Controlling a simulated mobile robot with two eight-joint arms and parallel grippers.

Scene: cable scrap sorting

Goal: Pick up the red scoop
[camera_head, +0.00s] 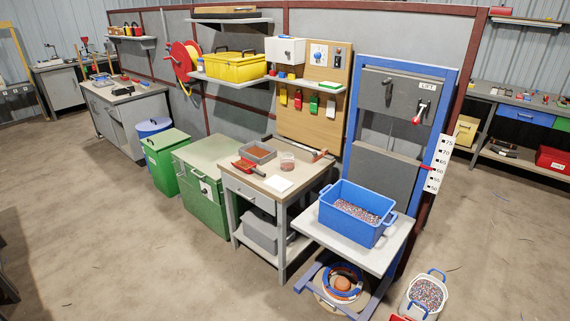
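A red tool that looks like the scoop (248,166) lies on top of the small grey workbench (284,199) in the middle of the view. It lies at the bench's left side, in front of a grey tray (258,153). Its exact shape is too small to make out fully. Neither of my grippers is in view.
A clear cup (288,161) and a white sheet (279,184) are also on the workbench. A blue crate of granules (351,218) stands on the lift platform to the right. Green bins (205,190) stand to the left. The concrete floor (150,260) in front is open.

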